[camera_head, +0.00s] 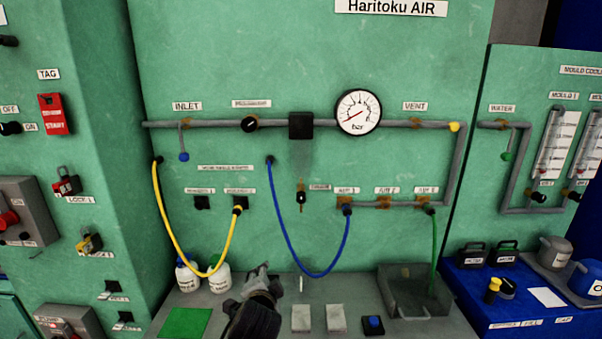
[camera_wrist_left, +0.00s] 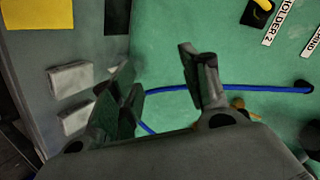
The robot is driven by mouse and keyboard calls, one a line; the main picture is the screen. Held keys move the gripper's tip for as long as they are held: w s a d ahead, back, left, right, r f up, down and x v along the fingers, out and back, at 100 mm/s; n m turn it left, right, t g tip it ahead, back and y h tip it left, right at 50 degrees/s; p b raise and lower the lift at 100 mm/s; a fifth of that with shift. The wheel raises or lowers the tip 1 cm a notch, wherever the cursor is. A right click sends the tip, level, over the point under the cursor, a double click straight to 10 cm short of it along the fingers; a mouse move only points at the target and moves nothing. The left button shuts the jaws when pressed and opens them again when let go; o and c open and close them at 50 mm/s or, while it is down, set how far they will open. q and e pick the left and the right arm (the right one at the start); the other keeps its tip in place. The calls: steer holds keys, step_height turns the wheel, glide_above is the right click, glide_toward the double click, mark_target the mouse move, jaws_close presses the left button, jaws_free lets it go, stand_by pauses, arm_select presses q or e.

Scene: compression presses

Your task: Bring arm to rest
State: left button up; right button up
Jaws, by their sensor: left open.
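My left gripper (camera_head: 262,279) is low in front of the green panel, above the grey bench, in the head view. In the left wrist view its two fingers (camera_wrist_left: 160,85) are spread apart with nothing between them. The blue hose (camera_wrist_left: 240,89) runs behind the fingers in that view. In the head view the blue hose (camera_head: 284,232) hangs in a loop to the right of the gripper, and the yellow hose (camera_head: 172,241) hangs to its left. My right gripper is not in view.
The grey bench (camera_head: 356,302) carries two pale blocks, a blue button (camera_head: 373,324), a green mat (camera_head: 185,322) and a grey tray (camera_head: 445,302). Two white bottles (camera_head: 219,277) stand left of my gripper. A blue table (camera_head: 489,318) with containers is at right.

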arm_select(q)
steer(key=s+a+f+n+g+h, duration=0.1)
steer(key=s+a+f+n+g, duration=0.5)
steer(key=s+f, duration=0.6)
steer(key=s+a+f+n+g, duration=0.35)
steer(key=s+a+f, duration=0.35)
steer(key=s, duration=0.8)
step_height(320, 180, down, 32)
steer(key=s+g, duration=0.1)
steer(key=s, duration=0.1)
steer(key=s+a+f, duration=0.2)
steer(key=s+f, duration=0.8)
steer(key=s, duration=0.1)
steer(key=s+a+f+g, duration=0.1)
steer(key=s+a+f, duration=0.2)
steer(key=s+f, duration=0.7)
steer(key=shift+s+f, duration=0.4)
steer(key=shift+s, duration=0.3)
steer(key=shift+a, duration=0.15)
